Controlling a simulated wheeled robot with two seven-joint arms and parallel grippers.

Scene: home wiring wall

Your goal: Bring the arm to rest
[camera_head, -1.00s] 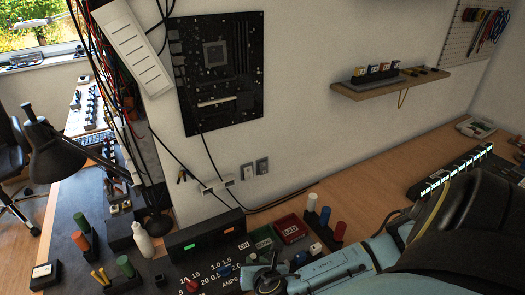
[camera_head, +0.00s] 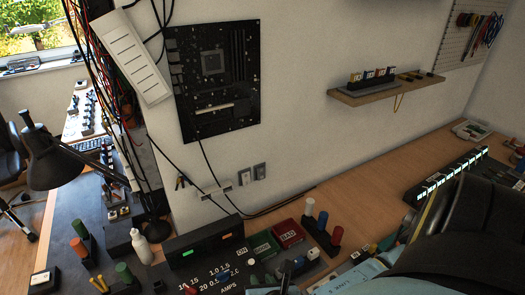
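My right arm (camera_head: 355,275), light blue with a large black joint, comes in from the lower right over the workbench. My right gripper (camera_head: 280,284) is at the bottom edge, in front of the black panel with white numbers, and is partly cut off. Its fingertips are too small and cropped to show whether they are open or shut, and no held thing can be made out. My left gripper and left arm are out of view.
Green and red bins (camera_head: 288,234) and a block with coloured cylinders (camera_head: 322,232) stand just beyond the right gripper. A black box with lit labels (camera_head: 203,240) is left of them. The bench (camera_head: 375,190) is clear along the wall. A desk lamp (camera_head: 55,160) stands left.

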